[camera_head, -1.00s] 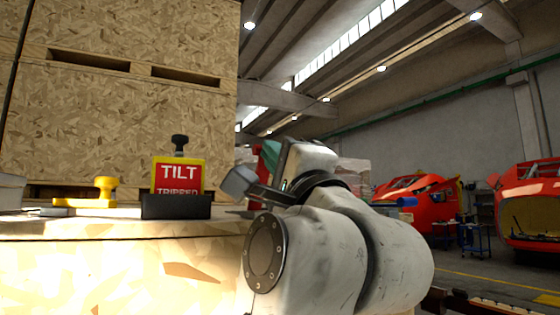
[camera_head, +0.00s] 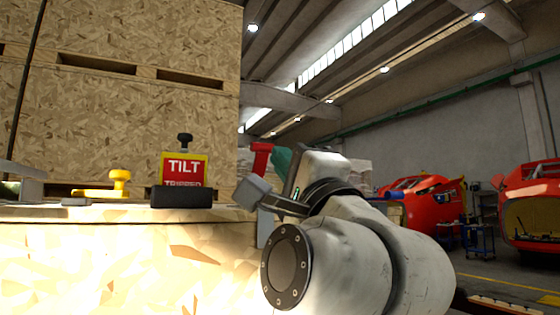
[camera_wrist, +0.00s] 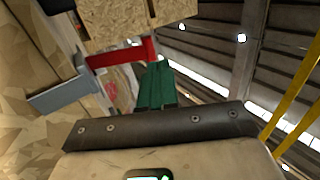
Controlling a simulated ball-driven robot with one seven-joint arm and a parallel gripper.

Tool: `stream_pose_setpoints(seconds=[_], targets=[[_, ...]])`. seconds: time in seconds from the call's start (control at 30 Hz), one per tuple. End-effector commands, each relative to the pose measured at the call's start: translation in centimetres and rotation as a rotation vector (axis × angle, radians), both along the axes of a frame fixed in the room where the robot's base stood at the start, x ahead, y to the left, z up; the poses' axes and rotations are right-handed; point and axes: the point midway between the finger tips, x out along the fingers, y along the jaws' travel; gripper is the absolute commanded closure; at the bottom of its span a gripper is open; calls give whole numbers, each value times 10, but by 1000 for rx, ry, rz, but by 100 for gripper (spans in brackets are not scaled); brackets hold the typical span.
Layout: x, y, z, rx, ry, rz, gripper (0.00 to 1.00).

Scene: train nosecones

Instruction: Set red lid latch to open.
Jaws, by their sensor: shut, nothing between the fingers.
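A red bracket-like bar, which looks like the red lid latch (camera_head: 261,156), shows just left of my gripper (camera_head: 281,157) in the head view. In the wrist view the red bar (camera_wrist: 122,54) runs across the upper left, above a grey plate (camera_wrist: 62,96). My gripper's teal fingers (camera_wrist: 155,70) are together and empty, with their tips close to the right end of the bar. I cannot tell whether they touch it. The latch's mounting and its set position are not clear.
A wooden crate top (camera_head: 110,213) carries a yellow knobbed piece (camera_head: 118,184) and a red TILT indicator (camera_head: 184,170). Tall wooden crates (camera_head: 140,110) stand behind. Red train nosecones (camera_head: 425,205) stand far right across open floor.

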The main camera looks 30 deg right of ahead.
Motion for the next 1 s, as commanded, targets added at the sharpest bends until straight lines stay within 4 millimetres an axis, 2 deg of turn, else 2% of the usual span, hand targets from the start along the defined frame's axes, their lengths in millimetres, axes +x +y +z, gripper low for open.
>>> stream_pose_setpoints(seconds=[0.5, 0.67, 0.87, 0.97, 1.0], targets=[[-68, 1, -25, 1, -3, 1, 100], [-75, 1, -28, 0, -2, 1, 100], [-75, 1, -28, -2, 2, 0, 100], [-67, 3, -41, -36, 35, -13, 100], [-61, 4, -51, -65, 63, -24, 100]])
